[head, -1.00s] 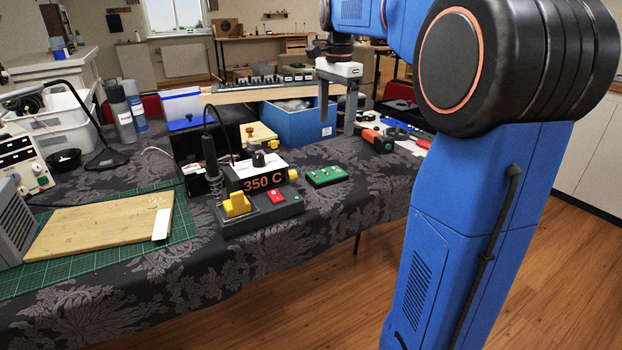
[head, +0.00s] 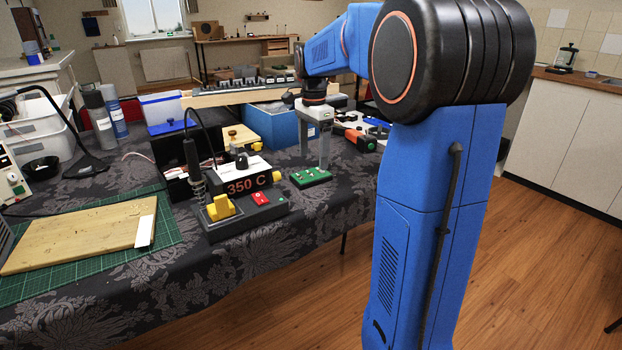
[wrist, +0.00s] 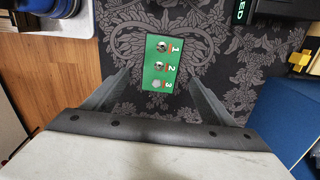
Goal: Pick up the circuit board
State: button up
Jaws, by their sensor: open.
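The circuit board is a small green rectangle (head: 310,177) lying flat on the dark patterned tablecloth, right of the soldering station in the head view. In the wrist view the green board (wrist: 161,64) shows the numbers 1, 2 and 3 beside small round parts. My gripper (head: 313,165) points down above and close behind the board. In the wrist view its two fingers (wrist: 160,84) are spread apart, with the board between and slightly beyond their tips. Nothing is held. Whether the fingertips touch the cloth cannot be told.
A soldering station (head: 246,185) reading 350 C, with a yellow sponge, stands left of the board. A blue box (head: 270,126) is behind. An orange-and-black tool (head: 358,138) lies to the right. A wooden board (head: 75,236) on a green mat is at left. Cloth in front is clear.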

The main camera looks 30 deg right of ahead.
aim_at(311, 174)
jog(key=shift+a+f, duration=0.2)
jog(key=shift+f, duration=1.3)
jog(key=shift+a+f, duration=0.15)
jog(key=shift+f, duration=1.3)
jog(key=c, duration=1.2)
